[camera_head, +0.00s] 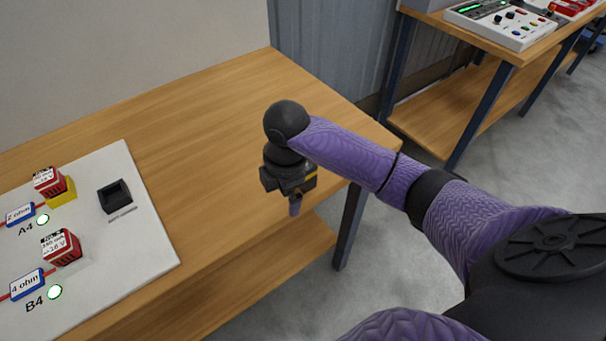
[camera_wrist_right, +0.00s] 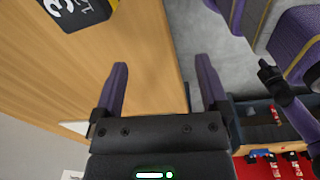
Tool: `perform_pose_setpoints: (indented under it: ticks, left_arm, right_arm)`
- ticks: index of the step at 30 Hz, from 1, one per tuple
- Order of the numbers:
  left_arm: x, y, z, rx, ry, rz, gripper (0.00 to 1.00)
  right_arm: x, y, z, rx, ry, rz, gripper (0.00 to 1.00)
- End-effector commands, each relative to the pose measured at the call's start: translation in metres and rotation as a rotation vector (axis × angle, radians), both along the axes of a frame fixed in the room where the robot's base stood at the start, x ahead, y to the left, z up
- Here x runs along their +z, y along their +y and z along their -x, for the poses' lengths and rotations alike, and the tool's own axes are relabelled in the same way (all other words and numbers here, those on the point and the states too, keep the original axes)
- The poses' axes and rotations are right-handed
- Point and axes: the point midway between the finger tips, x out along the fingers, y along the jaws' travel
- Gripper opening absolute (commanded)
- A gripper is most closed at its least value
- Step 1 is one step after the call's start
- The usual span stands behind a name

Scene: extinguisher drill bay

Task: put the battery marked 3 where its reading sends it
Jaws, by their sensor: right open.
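The battery marked 3 (camera_wrist_right: 78,12) shows at the top left edge of the right wrist view, cut off by the frame. It has a dark face with a white 3 and a yellow side. My right gripper (camera_wrist_right: 163,80) is open, with two purple fingers and nothing between them. In the head view the right gripper (camera_head: 295,208) hangs near the table's front edge. A small dark and yellow patch shows beside its body there; I cannot tell if it is the battery. The battery is apart from the fingers.
A white board (camera_head: 155,240) on the wooden table (camera_head: 215,115) carries red and white blocks (camera_head: 62,247), ohm labels, green lights at A4 and B4, and a black socket (camera_head: 115,196). Mid-table is clear. Another bench (camera_head: 455,45) with a control panel (camera_head: 505,22) stands at the right.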

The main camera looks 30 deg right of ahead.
Motion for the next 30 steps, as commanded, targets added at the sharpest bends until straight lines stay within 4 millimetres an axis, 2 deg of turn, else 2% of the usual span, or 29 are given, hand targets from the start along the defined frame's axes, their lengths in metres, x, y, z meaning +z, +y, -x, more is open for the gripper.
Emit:
perform_pose_setpoints:
  ticks: [1, 6, 9, 10, 13, 26, 30]
  left_arm:
    - [0.0, 0.0, 0.0, 0.0, 0.0, 0.0, 0.0]
    - [0.0, 0.0, 0.0, 0.0, -0.001, 0.0, 0.0]
    - [0.0, 0.0, 0.0, 0.0, -0.001, 0.001, 0.0]
    - [-0.001, 0.0, 0.0, 0.0, -0.001, 0.001, 0.0]
    - [-0.006, -0.001, 0.0, 0.0, 0.001, 0.001, 0.0]
    - [-0.034, 0.0, 0.005, 0.0, 0.012, 0.002, 0.0]
    - [-0.033, 0.001, 0.005, -0.001, 0.01, 0.001, 0.0]
  right_arm:
    - [0.014, -0.014, -0.011, 0.026, 0.001, 0.022, 0.94]
    - [0.063, -0.059, -0.035, 0.119, 0.034, 0.052, 0.94]
    - [0.081, -0.073, -0.04, 0.146, 0.042, 0.047, 0.94]
    - [0.081, -0.075, -0.041, 0.149, 0.045, 0.046, 0.94]
    - [0.069, -0.076, -0.04, 0.155, 0.049, 0.043, 0.94]
    - [-0.012, -0.07, -0.039, 0.154, 0.048, 0.044, 0.94]
    - [-0.016, -0.071, -0.039, 0.154, 0.044, 0.046, 0.94]
